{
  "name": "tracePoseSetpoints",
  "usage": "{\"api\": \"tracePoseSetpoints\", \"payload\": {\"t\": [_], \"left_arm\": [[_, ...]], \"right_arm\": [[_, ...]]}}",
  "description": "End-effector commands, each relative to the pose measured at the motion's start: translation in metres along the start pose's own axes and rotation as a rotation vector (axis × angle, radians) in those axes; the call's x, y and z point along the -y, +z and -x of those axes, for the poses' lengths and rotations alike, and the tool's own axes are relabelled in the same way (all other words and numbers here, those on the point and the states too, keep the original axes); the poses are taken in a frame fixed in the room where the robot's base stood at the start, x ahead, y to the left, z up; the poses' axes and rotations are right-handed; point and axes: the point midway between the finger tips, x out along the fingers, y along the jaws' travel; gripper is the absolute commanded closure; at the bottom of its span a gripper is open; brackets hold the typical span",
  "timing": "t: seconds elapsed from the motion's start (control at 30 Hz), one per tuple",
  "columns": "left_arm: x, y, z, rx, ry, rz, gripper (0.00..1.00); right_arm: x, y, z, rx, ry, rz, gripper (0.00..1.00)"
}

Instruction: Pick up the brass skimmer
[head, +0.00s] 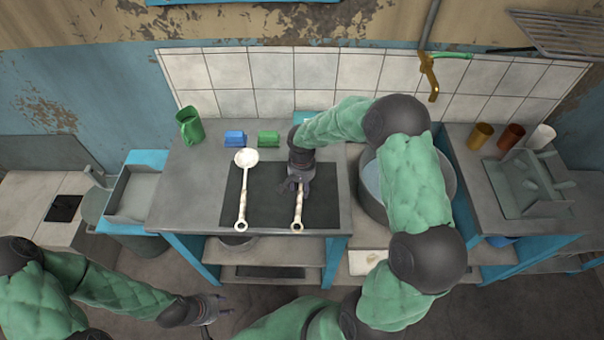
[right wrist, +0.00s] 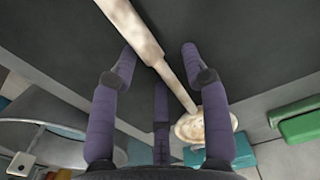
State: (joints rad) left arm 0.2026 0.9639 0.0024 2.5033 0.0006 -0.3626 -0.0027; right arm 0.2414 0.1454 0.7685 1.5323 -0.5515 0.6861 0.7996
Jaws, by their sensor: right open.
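Two long pale, brass-tinted utensils lie on the dark mat (head: 265,205). The left utensil (head: 243,190) shows a round bowl at its far end. The right utensil (head: 298,212) has its far part hidden by my right gripper (head: 299,185) in the head view. In the right wrist view this utensil's handle (right wrist: 150,45) runs between the spread fingers of the right gripper (right wrist: 160,75), ending in a mottled round head (right wrist: 207,124), apparently the skimmer. The right gripper is open and not closed on it. My left gripper (head: 222,304) is spread and empty, low in front of the table.
A green mug (head: 190,127), a blue block (head: 234,138) and a green block (head: 268,139) stand at the back of the table (head: 185,185). A large pot (head: 447,190) is right, partly behind my right arm. A grey tray (head: 133,192) is left. The table's left part is clear.

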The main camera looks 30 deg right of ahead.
Motion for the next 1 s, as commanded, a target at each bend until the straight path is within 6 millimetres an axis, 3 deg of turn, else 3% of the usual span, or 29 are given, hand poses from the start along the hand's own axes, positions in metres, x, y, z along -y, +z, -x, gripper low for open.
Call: {"api": "tracePoseSetpoints", "payload": {"t": [0.2, 0.37, 0.4, 0.83, 1.0], "left_arm": [[0.000, 0.000, 0.000, 0.000, 0.000, 0.000, 0.60], [0.000, 0.000, 0.000, 0.000, 0.000, 0.000, 0.60], [0.000, 0.000, 0.000, 0.000, 0.000, 0.000, 0.60], [0.000, 0.000, 0.000, 0.000, 0.000, 0.000, 0.60], [-0.001, 0.000, 0.004, 0.000, 0.000, 0.000, 0.60]], "right_arm": [[0.000, 0.000, -0.001, -0.001, 0.000, 0.000, 0.53], [0.000, 0.000, -0.001, -0.001, 0.000, 0.000, 0.95], [0.000, 0.000, -0.001, -0.001, 0.000, 0.000, 1.00], [0.000, -0.001, 0.000, -0.001, 0.000, 0.000, 1.00], [0.000, -0.001, 0.009, -0.003, -0.001, -0.001, 1.00]]}}
